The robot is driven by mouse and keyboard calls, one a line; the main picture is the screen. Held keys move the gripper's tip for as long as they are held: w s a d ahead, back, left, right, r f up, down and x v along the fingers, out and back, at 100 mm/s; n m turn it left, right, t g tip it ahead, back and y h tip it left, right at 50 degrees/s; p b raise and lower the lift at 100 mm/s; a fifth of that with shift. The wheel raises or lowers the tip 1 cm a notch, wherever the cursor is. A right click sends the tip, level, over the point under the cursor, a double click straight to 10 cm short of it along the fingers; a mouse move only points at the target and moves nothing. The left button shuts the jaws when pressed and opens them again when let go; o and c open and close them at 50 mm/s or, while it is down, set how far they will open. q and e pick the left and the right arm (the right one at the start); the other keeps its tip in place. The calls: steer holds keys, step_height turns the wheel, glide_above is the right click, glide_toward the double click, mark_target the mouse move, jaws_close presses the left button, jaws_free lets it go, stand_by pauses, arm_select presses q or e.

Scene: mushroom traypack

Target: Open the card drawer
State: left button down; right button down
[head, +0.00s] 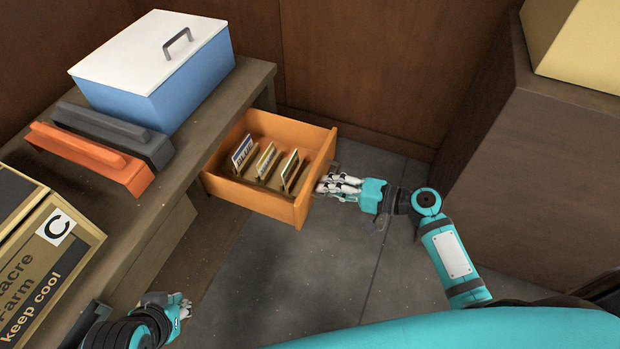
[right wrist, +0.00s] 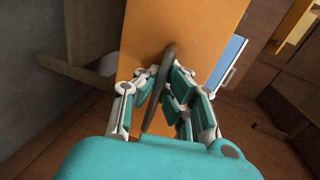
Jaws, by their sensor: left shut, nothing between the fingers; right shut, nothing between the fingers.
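The orange card drawer (head: 250,200) is pulled out from under the wooden bench in the head view. Several upright cards (head: 265,160) stand inside it. My right gripper (head: 325,186) is at the drawer's front panel, fingers shut. In the right wrist view, the drawer's dark bar handle (right wrist: 158,90) runs between the fingers of my right gripper (right wrist: 160,90), close against the orange front. The fingers do not visibly clamp the handle. My left gripper (head: 184,306) is shut and empty, low beside the bench, away from the drawer.
The bench (head: 207,137) carries a blue box (head: 165,85) with a white lid, an orange block (head: 90,155), a dark grey block (head: 112,133) and a printed carton (head: 50,260). A brown cabinet (head: 550,190) stands at right. The floor (head: 310,270) before the drawer is clear.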

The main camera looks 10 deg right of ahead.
steer(key=shift+s+d, duration=0.4)
steer(key=shift+d, duration=0.2)
steer(key=c, duration=1.7)
jaws_free()
steer(key=v, duration=1.2)
